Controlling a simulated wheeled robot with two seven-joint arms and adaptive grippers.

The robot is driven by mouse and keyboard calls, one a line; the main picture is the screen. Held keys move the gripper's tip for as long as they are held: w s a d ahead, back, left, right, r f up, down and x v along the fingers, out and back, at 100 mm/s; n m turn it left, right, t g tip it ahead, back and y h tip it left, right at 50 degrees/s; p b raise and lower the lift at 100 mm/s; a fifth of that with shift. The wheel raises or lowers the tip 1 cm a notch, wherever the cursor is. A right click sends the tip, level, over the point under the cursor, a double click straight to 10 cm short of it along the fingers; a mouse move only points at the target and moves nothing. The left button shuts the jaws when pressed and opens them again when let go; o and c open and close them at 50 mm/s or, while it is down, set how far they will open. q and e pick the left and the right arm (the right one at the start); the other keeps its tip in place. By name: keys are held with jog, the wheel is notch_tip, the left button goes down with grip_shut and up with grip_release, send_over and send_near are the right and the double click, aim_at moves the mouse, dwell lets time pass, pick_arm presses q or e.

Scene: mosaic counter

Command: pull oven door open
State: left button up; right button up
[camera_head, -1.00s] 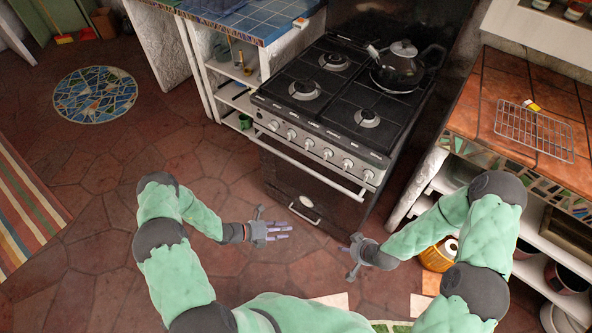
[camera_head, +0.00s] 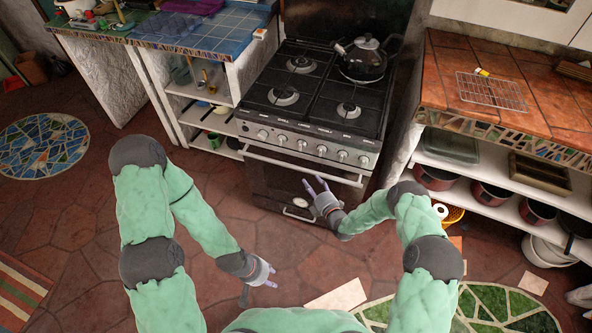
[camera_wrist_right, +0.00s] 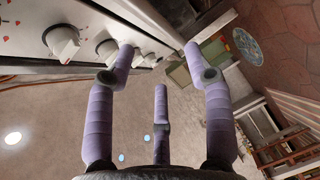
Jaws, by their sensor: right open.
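The oven (camera_head: 300,185) is a black and steel stove with its door closed. Its long light handle bar (camera_head: 285,163) runs across the front below the knobs. My right gripper (camera_head: 316,187) is open and empty just in front of the door, a little below the handle bar; contact cannot be told. In the right wrist view its fingers (camera_wrist_right: 160,75) are spread, with the knob panel (camera_wrist_right: 62,40) at the upper left. My left gripper (camera_head: 268,277) is open and empty, low over the floor, away from the oven.
A kettle (camera_head: 362,60) stands on the hob. A tiled counter (camera_head: 450,95) with a wire rack (camera_head: 490,92) and shelves of pots is on the right. A blue-tiled counter (camera_head: 225,35) is on the left.

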aim_at(302, 170)
jog(key=shift+b+x, duration=1.6)
jog(key=shift+x, duration=3.65)
grip_shut()
